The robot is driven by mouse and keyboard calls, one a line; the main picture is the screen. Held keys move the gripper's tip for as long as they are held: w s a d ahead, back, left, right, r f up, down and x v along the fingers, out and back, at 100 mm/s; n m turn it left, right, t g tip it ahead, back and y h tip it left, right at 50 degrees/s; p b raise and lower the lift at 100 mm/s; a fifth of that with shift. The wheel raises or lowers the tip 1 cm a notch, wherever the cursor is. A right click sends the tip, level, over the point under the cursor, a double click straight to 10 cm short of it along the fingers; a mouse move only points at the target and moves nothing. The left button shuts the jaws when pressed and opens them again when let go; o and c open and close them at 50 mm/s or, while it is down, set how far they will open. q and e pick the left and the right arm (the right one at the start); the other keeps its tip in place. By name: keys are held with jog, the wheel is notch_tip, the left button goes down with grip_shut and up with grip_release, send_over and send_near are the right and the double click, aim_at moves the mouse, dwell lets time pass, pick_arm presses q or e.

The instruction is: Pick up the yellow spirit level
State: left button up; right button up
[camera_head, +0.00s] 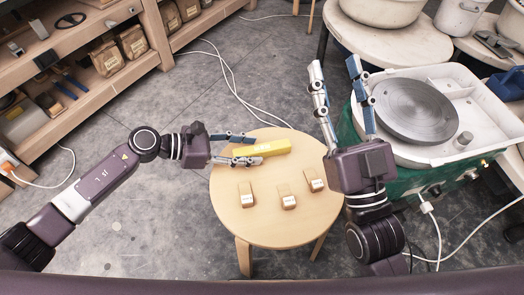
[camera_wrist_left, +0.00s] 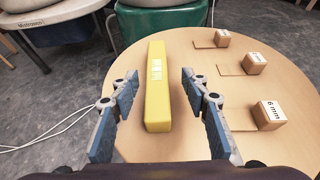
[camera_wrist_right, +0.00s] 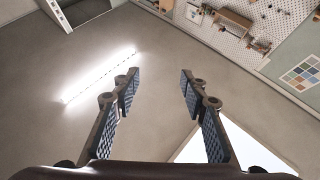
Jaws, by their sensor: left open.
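The yellow spirit level (camera_head: 267,147) lies on the round wooden stool (camera_head: 250,222), near its far edge. In the left wrist view the level (camera_wrist_left: 157,95) lies lengthwise between the two blue-padded fingers, with gaps on both sides. My left gripper (camera_head: 252,149) is open at the level's left end in the head view, its fingers pointing right along it. My right gripper (camera_head: 336,62) is raised to the right of the stool, fingers spread and empty. In the right wrist view its fingers (camera_wrist_right: 160,82) frame only ceiling and wall.
Small wooden blocks (camera_head: 289,202) with thin strips stand on the stool's near half; one reads 6 mm (camera_wrist_left: 268,115). A pottery wheel (camera_head: 415,110) stands at the right. A shelf with paper bags (camera_head: 107,58) is at the upper left. White cables (camera_head: 235,92) cross the floor.

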aim_at(257, 148)
pick_arm(q)
jog(key=x, duration=0.3)
jog(key=b+x, duration=0.1)
jog(key=shift+w+f, duration=0.1)
jog(key=shift+w, duration=0.2)
pick_arm(e)
jog(key=s+r+t, duration=0.2)
jog(key=s+r+t+y, duration=0.1)
jog(key=s+r, duration=0.1)
jog(key=shift+d+r, duration=0.1)
jog(key=shift+d, duration=0.15)
pick_arm(q)
jog(key=shift+c, duration=0.3)
grip_shut()
pick_arm(e)
jog(key=shift+w, duration=0.15)
